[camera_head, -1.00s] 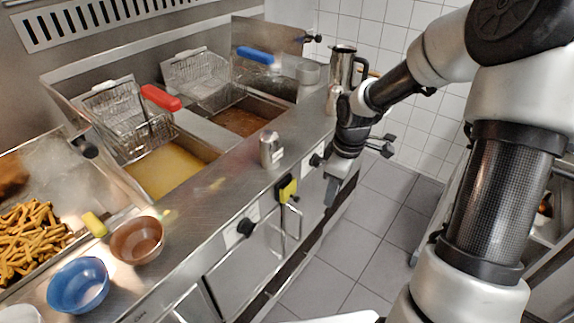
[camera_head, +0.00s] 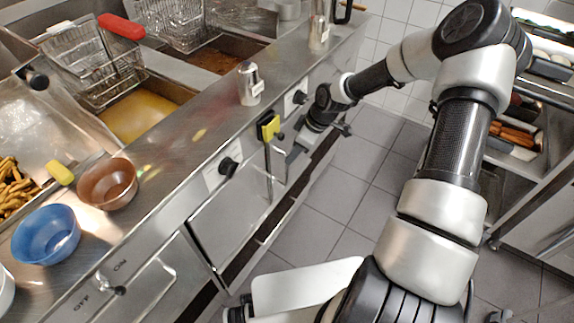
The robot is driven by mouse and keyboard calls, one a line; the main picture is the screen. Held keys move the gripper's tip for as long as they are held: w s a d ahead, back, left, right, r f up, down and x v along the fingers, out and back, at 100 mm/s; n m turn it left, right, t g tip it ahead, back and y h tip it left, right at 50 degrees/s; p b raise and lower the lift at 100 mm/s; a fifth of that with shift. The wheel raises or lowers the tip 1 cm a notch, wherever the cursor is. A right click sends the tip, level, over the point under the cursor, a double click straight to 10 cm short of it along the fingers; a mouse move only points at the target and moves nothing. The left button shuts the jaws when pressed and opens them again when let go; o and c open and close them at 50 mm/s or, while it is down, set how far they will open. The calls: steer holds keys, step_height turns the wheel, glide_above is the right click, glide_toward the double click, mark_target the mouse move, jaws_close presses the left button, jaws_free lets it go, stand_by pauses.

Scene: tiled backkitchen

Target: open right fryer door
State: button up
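The fryer's steel front runs below the counter in the head view. One flat door panel (camera_head: 228,222) lies under the nearer black knob (camera_head: 228,167). Another front section lies farther right, under the farther black knob (camera_head: 299,97), and my arm's end partly covers it. A thin upright metal bar handle (camera_head: 268,172) stands between them, below a yellow-and-black item (camera_head: 269,127). No open door shows. Contact cannot be told. The fingers are small and dark, and their opening cannot be made out.
The counter holds a steel shaker (camera_head: 250,84), a brown bowl (camera_head: 107,184) and a blue bowl (camera_head: 46,234). A fryer basket (camera_head: 92,62) hangs over yellow oil. Grey tiled floor (camera_head: 340,195) is free beside the front. A shelf rack (camera_head: 535,165) stands at the right.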

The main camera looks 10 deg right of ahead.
steer(key=b+x, duration=0.1)
steer(key=x, duration=0.5)
steer(key=shift+f, duration=0.15)
jaws_close()
